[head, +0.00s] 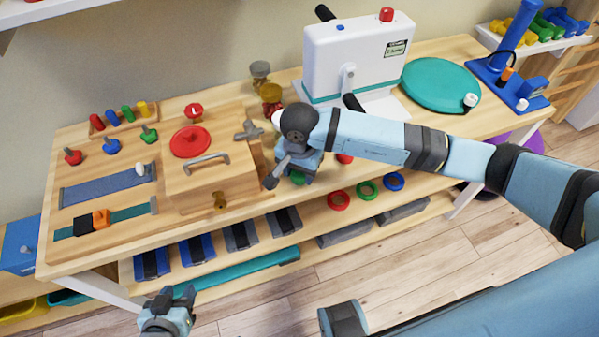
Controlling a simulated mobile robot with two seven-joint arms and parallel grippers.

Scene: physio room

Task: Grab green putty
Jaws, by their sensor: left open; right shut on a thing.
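My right gripper (284,177) is over the front edge of the wooden table (300,90), right of the wooden box. It is shut on a small green thing (298,178), which looks like the green putty; my gripper and wrist hide most of it. A red piece (344,158) shows just right of it, partly behind my arm. My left gripper (174,297) is open and empty, low in front of the table.
A wooden box (210,188) with a red lid stands left of my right gripper. A white machine (355,60) and a teal disc (440,85) are behind my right arm. Red (338,201), green and blue rings lie on the lower shelf. The floor in front is clear.

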